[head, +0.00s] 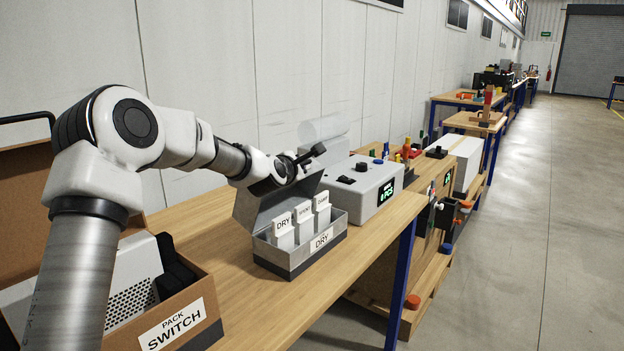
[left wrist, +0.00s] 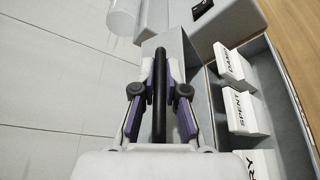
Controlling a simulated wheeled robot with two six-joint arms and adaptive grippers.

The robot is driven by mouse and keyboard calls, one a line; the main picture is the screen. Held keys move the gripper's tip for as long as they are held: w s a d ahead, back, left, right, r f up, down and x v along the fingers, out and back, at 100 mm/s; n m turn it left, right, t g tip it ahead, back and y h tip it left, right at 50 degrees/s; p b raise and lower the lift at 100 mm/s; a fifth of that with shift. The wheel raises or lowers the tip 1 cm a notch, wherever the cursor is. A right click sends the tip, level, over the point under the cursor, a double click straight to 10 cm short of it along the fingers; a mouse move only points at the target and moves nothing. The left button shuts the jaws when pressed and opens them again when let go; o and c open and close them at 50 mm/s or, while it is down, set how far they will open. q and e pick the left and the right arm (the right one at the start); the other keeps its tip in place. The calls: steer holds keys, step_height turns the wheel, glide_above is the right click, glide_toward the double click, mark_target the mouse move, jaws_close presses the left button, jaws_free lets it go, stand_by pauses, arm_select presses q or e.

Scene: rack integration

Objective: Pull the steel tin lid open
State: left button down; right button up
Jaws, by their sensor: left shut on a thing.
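The steel tin (head: 325,243) stands on the wooden bench with a DRY label on its front. Its lid (head: 250,208) is raised and tilted up at the back, so the inside shows. Several white labelled packets (head: 283,232) stand inside; in the left wrist view DAMP, SPENT and a partly cut-off packet (left wrist: 247,116) are seen. My left gripper (head: 295,166) is above the tin at the lid's upper edge. In the left wrist view it (left wrist: 160,90) is shut on a black bar handle (left wrist: 159,120) in front of the grey lid (left wrist: 178,45). My right gripper is out of view.
A grey box with a green display (head: 368,188) stands just right of the tin. A translucent cylinder (head: 324,128) is behind it near the wall. The bench (head: 275,300) is clear before the tin.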

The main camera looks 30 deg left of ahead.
arm_select(q)
steer(key=a+n+b, duration=0.1)
steer(key=a, duration=0.1)
steer(key=a+n+h+b, duration=0.1)
steer(key=a, duration=0.1)
steer(key=a+n+g+b, duration=0.1)
steer(key=a, duration=0.2)
steer(key=shift+w+r+h, duration=0.25)
steer(key=shift+r+h, duration=0.1)
steer(key=shift+h, duration=0.05)
steer(key=shift+a+f+n+h, duration=0.1)
steer(key=shift+a+n+h, duration=0.2)
steer(key=shift+a+n, duration=0.3)
steer(key=shift+a, duration=0.1)
steer(key=c, duration=1.2)
jaws_free()
steer(key=shift+w, duration=0.1)
step_height(320, 180, up, 10)
